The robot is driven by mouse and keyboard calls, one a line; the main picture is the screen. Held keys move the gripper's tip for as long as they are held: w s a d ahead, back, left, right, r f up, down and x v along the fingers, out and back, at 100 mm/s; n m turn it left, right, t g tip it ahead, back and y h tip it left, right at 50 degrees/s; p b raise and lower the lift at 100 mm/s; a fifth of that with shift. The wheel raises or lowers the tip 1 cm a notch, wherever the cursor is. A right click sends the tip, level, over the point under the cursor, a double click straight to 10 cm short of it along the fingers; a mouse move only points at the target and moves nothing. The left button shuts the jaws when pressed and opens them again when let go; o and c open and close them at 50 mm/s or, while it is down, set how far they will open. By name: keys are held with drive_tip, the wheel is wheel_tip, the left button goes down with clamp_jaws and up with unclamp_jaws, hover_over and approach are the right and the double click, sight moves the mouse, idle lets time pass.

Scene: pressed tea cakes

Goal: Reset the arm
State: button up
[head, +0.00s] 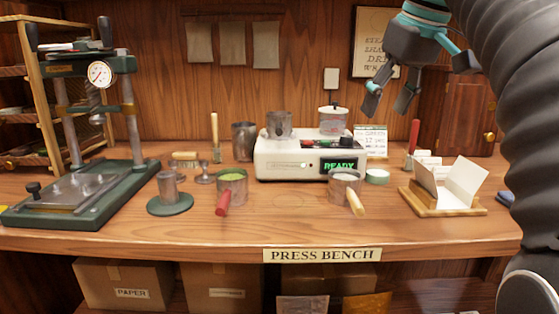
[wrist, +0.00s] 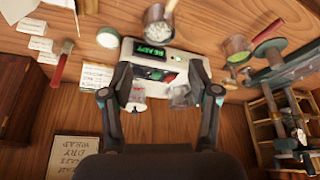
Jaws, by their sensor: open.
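My gripper (head: 391,100) is open and empty, raised above the right part of the bench in the head view. Its two fingers also show in the wrist view (wrist: 163,97), spread apart with nothing between them. Below and beyond them is the white machine (head: 310,158) with a green READY display. It also shows in the wrist view (wrist: 183,57). A metal cup (head: 279,124) and a lidded clear jar (head: 333,120) stand on the machine. My arm comes down from the upper right of the head view.
A green press (head: 90,190) with a gauge stands at the left. A green-filled pot (head: 232,184) and a white-filled pot (head: 343,185) stand near the front. A wooden stand with white paper (head: 448,190) and a wooden cabinet (head: 456,115) are at the right. Bare bench shows at centre front.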

drive_tip(key=s+f+m, duration=0.1)
drive_tip(key=s+f, duration=0.5)
drive_tip(key=f, duration=0.6)
drive_tip(key=s+a+f+m+t+h, duration=0.1)
drive_tip(key=s+f, duration=0.4)
drive_tip(key=f, duration=0.6)
drive_tip(key=s+f+m, duration=0.2)
drive_tip(key=s+f, duration=0.4)
drive_tip(key=f, duration=0.6)
drive_tip(key=shift+s+a+f+m+h, duration=0.3)
drive_tip(key=shift+h, duration=0.1)
